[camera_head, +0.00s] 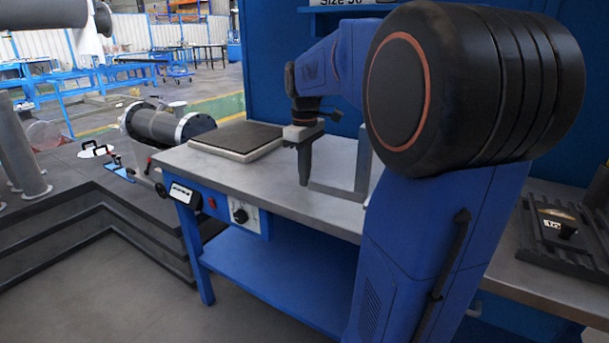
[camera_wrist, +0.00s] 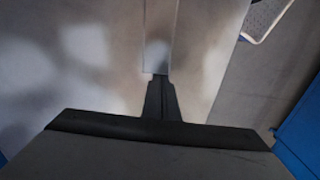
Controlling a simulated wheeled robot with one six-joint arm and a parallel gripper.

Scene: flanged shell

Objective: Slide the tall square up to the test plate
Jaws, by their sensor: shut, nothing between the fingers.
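The tall square is a grey metal L (camera_head: 335,191) on the bench top. Its long foot lies flat and its upright arm rises at the right, partly behind my arm. The test plate (camera_head: 237,138) is a dark-topped slab with a pale rim, left of the square with bare bench between them. My gripper (camera_head: 303,182) points down at the left end of the foot, shut and empty. In the wrist view the narrow fingertips (camera_wrist: 158,78) meet the near end of the square's foot (camera_wrist: 160,35). I cannot tell whether they touch it.
The grey bench top (camera_head: 190,161) is clear in front of the plate. A control box (camera_head: 240,215) hangs under its front edge. A dark flanged cylinder (camera_head: 170,127) is beyond the left end. A dark ribbed tray (camera_head: 560,230) sits at the far right.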

